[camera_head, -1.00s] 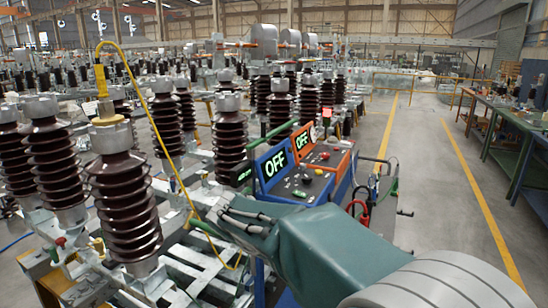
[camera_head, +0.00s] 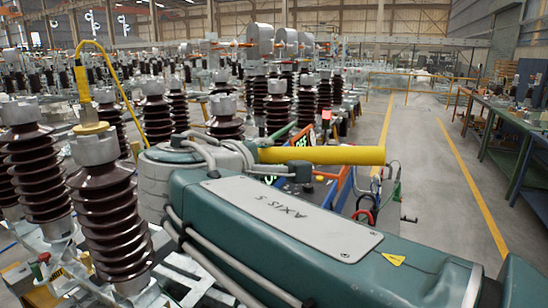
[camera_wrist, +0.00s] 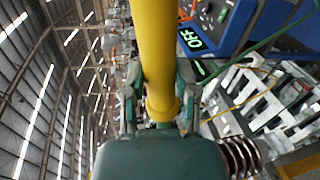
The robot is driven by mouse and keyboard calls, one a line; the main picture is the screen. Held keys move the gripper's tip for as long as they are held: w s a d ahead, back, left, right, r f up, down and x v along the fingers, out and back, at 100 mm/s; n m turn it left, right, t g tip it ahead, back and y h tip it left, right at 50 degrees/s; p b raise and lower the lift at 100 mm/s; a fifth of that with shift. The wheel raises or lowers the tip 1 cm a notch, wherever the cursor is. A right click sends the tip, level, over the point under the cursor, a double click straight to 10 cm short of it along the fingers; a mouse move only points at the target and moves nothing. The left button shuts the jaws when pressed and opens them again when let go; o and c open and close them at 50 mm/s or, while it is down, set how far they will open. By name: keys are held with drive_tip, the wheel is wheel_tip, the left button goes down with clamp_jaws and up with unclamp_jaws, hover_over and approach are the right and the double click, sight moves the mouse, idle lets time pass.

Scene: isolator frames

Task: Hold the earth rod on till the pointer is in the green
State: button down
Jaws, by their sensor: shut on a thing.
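The earth rod is a thick yellow rod (camera_head: 330,155), lying nearly level behind my raised arm in the head view. In the wrist view the yellow rod (camera_wrist: 153,45) runs from the top edge down between the fingers of my gripper (camera_wrist: 160,92), which is shut on it. My arm hides the gripper in the head view. I cannot tell whether the rod touches anything at its far end. The blue tester box (camera_wrist: 238,25) shows green OFF in the wrist view. In the head view the rod and arm mostly cover it. I can make out no pointer or green zone.
Brown ribbed insulators (camera_head: 108,215) with grey caps stand at the left. A yellow fitting (camera_head: 82,90) with a looped yellow cable sits on one. Red and black leads (camera_head: 366,205) hang right of the tester. A workbench (camera_head: 515,120) lines the right, beside open floor.

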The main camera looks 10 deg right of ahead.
drive_tip(key=shift+w+a, duration=1.2)
drive_tip(key=shift+a, duration=0.3)
drive_tip(key=shift+w+a, duration=1.15)
drive_tip(key=shift+a, duration=0.3)
drive_tip(key=shift+w+a, duration=0.45)
drive_tip(key=shift+a, duration=0.1)
idle(1.4)
drive_tip(key=shift+s+d, duration=1.05)
drive_tip(key=shift+d, duration=0.25)
drive_tip(key=shift+s+d, duration=1.05)
drive_tip(key=shift+d, duration=0.3)
drive_tip(key=shift+s+d, duration=1.05)
drive_tip(key=shift+d, duration=0.25)
drive_tip(key=shift+w, duration=0.1)
